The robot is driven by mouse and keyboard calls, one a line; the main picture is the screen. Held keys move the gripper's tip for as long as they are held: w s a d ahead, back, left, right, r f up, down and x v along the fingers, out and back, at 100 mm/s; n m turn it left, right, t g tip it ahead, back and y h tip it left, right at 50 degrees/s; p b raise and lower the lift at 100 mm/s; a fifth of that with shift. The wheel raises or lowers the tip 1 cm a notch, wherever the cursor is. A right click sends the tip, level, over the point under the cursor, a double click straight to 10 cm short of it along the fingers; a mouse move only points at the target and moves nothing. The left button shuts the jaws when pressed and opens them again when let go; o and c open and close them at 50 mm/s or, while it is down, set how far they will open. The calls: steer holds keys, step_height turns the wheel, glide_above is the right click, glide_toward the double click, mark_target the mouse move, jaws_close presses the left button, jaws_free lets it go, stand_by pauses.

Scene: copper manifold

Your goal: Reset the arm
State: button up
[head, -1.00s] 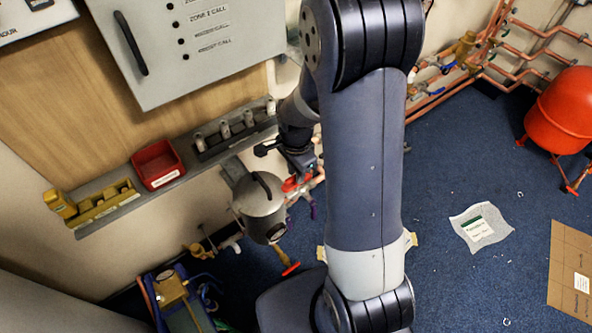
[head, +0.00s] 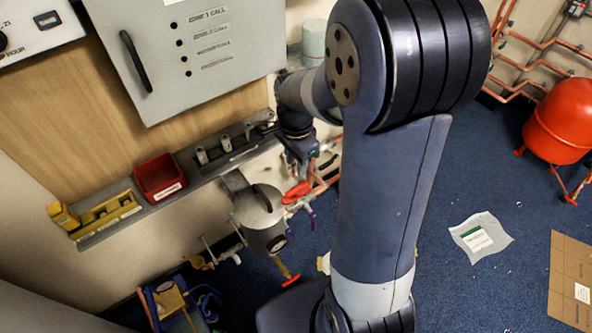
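My arm rises through the middle of the head view, with its large elbow joint near the top. It bends back toward the wall, and my gripper (head: 272,127) is small and dark at its far end, beside the right part of the wall shelf (head: 150,208). The fingers are too small and partly hidden to show their opening. I see nothing clearly held.
The grey control panel (head: 205,50) is above the shelf. A red bin (head: 160,178) and a yellow holder (head: 108,213) sit on it. A grey canister (head: 260,212) and copper pipes are close below my wrist.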

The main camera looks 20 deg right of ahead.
mark_target(296, 187)
steer(key=shift+r, duration=0.55)
steer(key=shift+f, duration=0.1)
step_height(296, 187, down, 11)
steer(key=shift+r+b, duration=0.1)
steer(key=shift+b, duration=0.65)
steer(key=shift+r, duration=0.15)
